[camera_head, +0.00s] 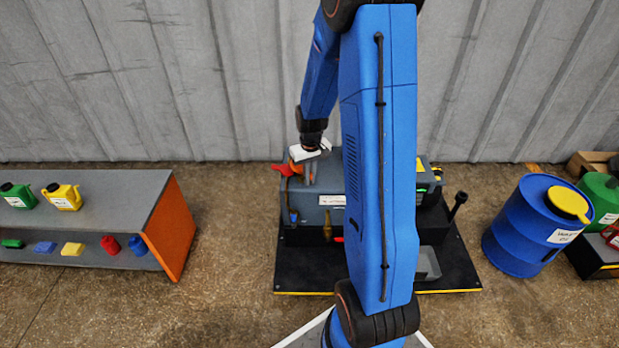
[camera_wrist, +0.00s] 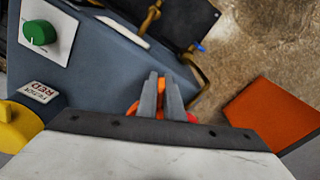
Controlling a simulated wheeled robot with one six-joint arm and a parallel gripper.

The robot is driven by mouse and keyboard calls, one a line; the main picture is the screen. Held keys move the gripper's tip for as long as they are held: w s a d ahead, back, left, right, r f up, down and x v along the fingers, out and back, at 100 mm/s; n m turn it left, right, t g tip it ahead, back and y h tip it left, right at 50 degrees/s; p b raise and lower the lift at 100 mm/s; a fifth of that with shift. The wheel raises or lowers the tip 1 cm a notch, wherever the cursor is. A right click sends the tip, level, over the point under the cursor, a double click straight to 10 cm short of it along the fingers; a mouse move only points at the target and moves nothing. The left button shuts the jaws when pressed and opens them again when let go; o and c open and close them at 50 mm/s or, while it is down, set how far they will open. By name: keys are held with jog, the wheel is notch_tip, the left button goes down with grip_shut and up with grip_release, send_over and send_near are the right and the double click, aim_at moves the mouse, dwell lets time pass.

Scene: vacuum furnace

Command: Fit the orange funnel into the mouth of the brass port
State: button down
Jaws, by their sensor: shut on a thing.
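My gripper (camera_head: 308,178) is over the left end of the grey furnace unit, its fingers pointing down. The brass port's mouth cannot be made out. Brass pipework (camera_wrist: 190,66) runs close beyond the fingertips in the wrist view. I cannot tell whether the funnel touches the port.
A red part (camera_head: 283,169) sits close beside the gripper. The grey unit (camera_head: 330,188) stands on a black base (camera_head: 300,276). The wrist view shows a green knob (camera_wrist: 40,36) and a yellow part (camera_wrist: 18,126). A bench (camera_head: 110,195) is left, a blue drum (camera_head: 525,235) right.

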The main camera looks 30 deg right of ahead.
jog(key=shift+f, duration=0.25)
dwell(0.4)
jog(key=c, duration=1.8)
grip_release()
jog(key=r, duration=1.1)
jog(key=s+r, duration=0.1)
jog(key=r, duration=0.5)
jog(key=shift+r, duration=0.2)
jog(key=shift+a, duration=0.1)
